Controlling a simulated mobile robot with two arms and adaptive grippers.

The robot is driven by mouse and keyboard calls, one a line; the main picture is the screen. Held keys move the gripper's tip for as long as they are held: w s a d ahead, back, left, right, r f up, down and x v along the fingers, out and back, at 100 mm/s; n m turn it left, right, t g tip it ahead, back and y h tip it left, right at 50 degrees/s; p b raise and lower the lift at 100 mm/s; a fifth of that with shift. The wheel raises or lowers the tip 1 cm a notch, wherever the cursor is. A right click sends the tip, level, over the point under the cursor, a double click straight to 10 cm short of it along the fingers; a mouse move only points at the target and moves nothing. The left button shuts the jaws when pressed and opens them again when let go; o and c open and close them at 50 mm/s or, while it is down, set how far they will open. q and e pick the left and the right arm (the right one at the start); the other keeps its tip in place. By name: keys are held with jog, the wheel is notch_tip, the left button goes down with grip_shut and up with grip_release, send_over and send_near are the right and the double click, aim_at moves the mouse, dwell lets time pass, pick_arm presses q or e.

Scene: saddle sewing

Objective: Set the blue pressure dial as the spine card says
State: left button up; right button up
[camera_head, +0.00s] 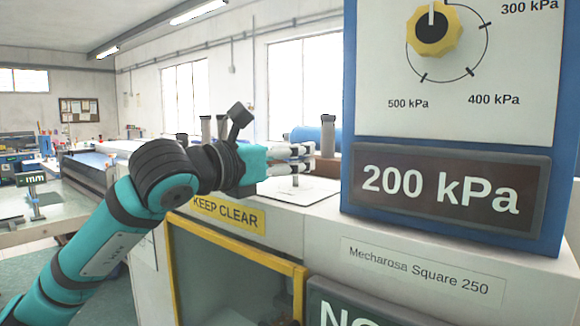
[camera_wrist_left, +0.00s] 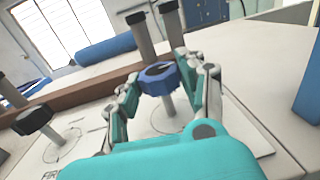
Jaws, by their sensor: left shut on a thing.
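The blue dial (camera_wrist_left: 158,78) sits on a grey post in the left wrist view, above a white plate with a circle drawn on it. My left gripper (camera_wrist_left: 162,88) has a finger on each side of the dial and is shut on it. In the head view the left gripper (camera_head: 300,158) reaches over the machine top, and its fingers hide most of the dial. The dial's setting cannot be read. I cannot make out a spine card. My right gripper is not in view.
A display (camera_head: 440,190) reads 200 kPa on the blue housing to the right. Above it is a yellow knob (camera_head: 434,32) with a kPa scale. A black knob (camera_wrist_left: 35,120) and grey posts (camera_wrist_left: 146,38) stand near the blue dial. A yellow-framed window (camera_head: 235,245) is below my arm.

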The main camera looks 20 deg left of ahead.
pick_arm(q)
jog(key=shift+f, duration=0.15)
jog(key=o, duration=1.2)
jog(key=v, duration=1.2)
